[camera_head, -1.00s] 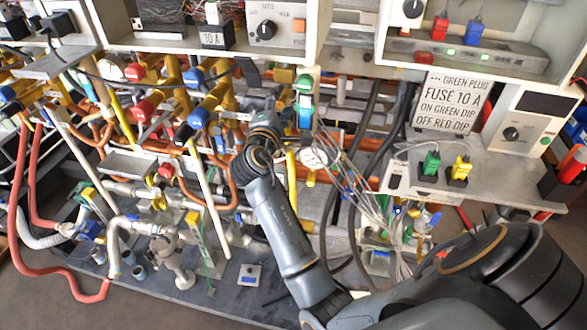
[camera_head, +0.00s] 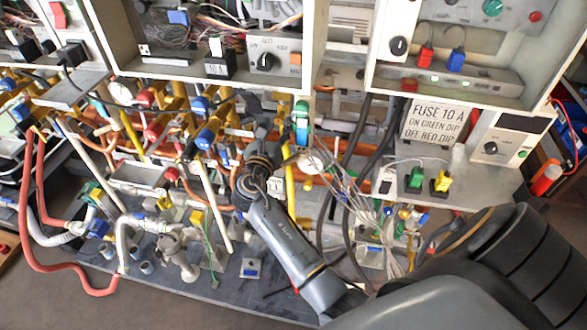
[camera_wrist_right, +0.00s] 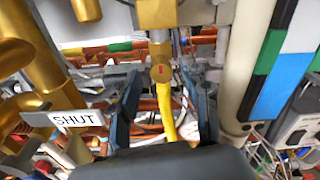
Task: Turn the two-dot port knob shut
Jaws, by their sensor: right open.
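My right gripper (camera_head: 272,132) reaches in among the pipes below the cabinets, left of a green, white and blue pipe (camera_head: 302,118). In the right wrist view its two dark fingers (camera_wrist_right: 163,108) are open and apart. Between and just beyond them is a small round brass piece (camera_wrist_right: 161,76) with a red mark, below a thicker brass fitting (camera_wrist_right: 157,14). A yellow tube (camera_wrist_right: 166,112) runs down from it between the fingers. I see no two-dot marking, so I cannot tell whether this piece is the two-dot port knob. A plate reading "SHUT" (camera_wrist_right: 78,119) is left of the fingers. My left gripper is out of view.
Thick brass pipes (camera_wrist_right: 30,75) crowd the left of the wrist view; a cream pipe (camera_wrist_right: 243,65) stands close on the right. In the head view, loose wires (camera_head: 352,190) hang right of my arm. A fuse sign (camera_head: 432,121) stands farther right.

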